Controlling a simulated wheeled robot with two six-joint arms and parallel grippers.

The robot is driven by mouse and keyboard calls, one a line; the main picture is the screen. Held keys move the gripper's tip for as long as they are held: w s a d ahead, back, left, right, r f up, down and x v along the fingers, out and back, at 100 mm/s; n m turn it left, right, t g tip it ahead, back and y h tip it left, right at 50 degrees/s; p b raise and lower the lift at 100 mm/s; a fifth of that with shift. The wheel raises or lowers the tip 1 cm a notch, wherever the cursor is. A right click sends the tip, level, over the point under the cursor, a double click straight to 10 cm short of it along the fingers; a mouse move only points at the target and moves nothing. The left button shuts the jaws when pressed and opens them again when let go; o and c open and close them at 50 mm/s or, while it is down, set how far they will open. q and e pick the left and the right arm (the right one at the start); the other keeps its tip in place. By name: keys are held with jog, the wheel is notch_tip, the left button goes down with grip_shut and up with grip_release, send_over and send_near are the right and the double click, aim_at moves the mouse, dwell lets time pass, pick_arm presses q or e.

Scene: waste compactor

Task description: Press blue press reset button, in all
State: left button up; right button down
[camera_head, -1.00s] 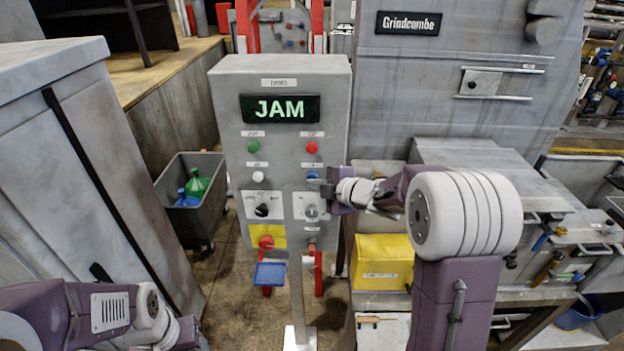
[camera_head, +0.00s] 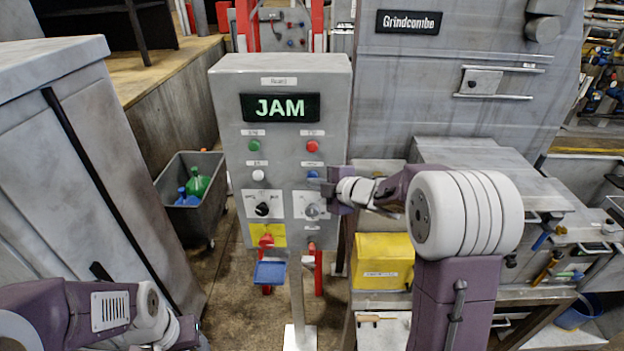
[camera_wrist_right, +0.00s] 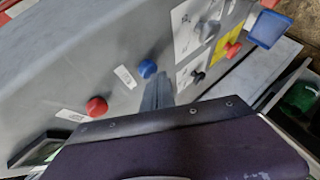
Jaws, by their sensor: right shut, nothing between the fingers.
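The blue press reset button (camera_head: 312,174) is on the right side of the grey control panel (camera_head: 235,100), below the red button (camera_head: 312,146). My right gripper (camera_head: 320,183) is shut and empty, with its tips close by the blue button. The right wrist view shows the blue button (camera_wrist_right: 147,68) just beyond the shut fingertips (camera_wrist_right: 157,88). A small gap seems to show there, but I cannot tell whether they touch. My left arm is at the lower left, away from the panel, and its fingers cannot be made out.
The panel display (camera_head: 280,108) reads JAM. Green (camera_head: 254,145) and white (camera_head: 258,175) buttons are on its left, with a black knob (camera_head: 262,209) and red emergency button (camera_head: 266,240) below. A grey bin (camera_head: 205,220) stands left; a yellow box (camera_head: 383,262) is at right.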

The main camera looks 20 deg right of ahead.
jog(key=shift+s+a, duration=0.15)
jog(key=shift+s, duration=0.4)
jog(key=s, duration=0.2)
jog(key=s+a+b, duration=0.1)
jog(key=s, duration=0.1)
jog(key=shift+s+a, duration=0.2)
jog(key=shift+s, duration=0.2)
jog(key=shift+w, duration=0.1)
